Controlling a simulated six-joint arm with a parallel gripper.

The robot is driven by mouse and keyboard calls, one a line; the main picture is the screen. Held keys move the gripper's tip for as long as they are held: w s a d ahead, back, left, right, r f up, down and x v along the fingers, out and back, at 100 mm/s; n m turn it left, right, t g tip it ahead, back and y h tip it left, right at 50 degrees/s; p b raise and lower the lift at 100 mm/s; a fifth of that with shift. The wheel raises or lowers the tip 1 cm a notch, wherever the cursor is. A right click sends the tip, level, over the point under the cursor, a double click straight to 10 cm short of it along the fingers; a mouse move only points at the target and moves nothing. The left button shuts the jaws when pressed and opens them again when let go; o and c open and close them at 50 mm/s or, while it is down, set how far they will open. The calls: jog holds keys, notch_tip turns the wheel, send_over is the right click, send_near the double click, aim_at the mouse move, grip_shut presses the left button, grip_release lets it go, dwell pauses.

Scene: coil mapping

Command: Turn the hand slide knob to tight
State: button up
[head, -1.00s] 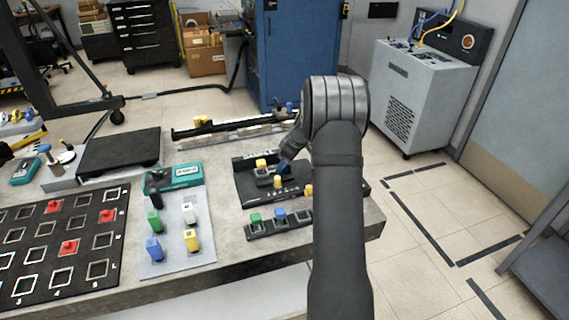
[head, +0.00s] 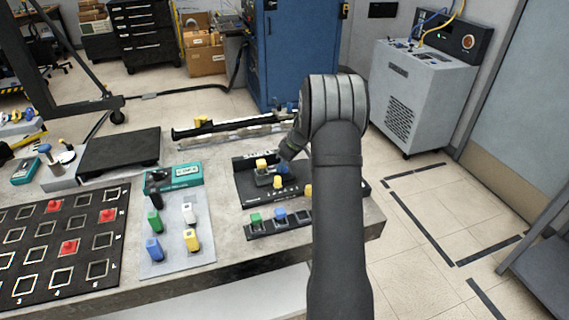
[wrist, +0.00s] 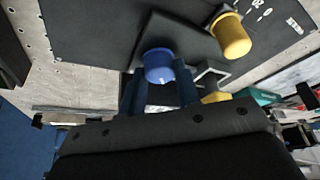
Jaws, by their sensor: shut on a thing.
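A black panel (head: 246,189) on the bench carries a blue knob (head: 281,168) and several yellow knobs, one of them (head: 262,163) just left of the blue one. In the wrist view the blue knob (wrist: 159,66) sits between the two dark blue fingers of my gripper (wrist: 160,88), which is shut on it. A yellow knob (wrist: 232,36) stands up and to the right, clear of the fingers. No label naming the hand slide knob is readable. In the head view my wrist reaches in from the upper right, and my arm hides the panel's right part.
A black strip (head: 298,225) with a green and a blue block lies in front of the panel. A grey tray (head: 175,220) with coloured blocks and a black grid board (head: 85,228) are to the left. A long rail (head: 225,125) lies behind.

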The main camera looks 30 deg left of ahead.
jog(key=m, duration=0.2)
jog(key=m+t, duration=0.1)
jog(key=m, duration=0.1)
jog(key=shift+s+t, duration=0.15)
jog(key=shift+t, duration=0.15)
jog(key=m, duration=0.2)
jog(key=m+t+h, duration=0.1)
jog(key=m, duration=0.1)
jog(key=shift+s+a+m, duration=0.1)
jog(key=shift+a+m, duration=0.05)
jog(key=shift+m, duration=0.15)
jog(key=m+t+h, duration=0.1)
jog(key=m+h, duration=0.1)
jog(key=m, duration=0.2)
jog(key=shift+a+m, duration=0.1)
jog(key=shift+m, duration=0.2)
jog(key=shift+a+m+t+h, duration=0.1)
jog(key=shift+m+t+h, duration=0.4)
jog(key=shift+m, duration=1.3)
jog(key=o, duration=1)
jog(key=shift+g, duration=0.3)
jog(key=shift+r, duration=0.1)
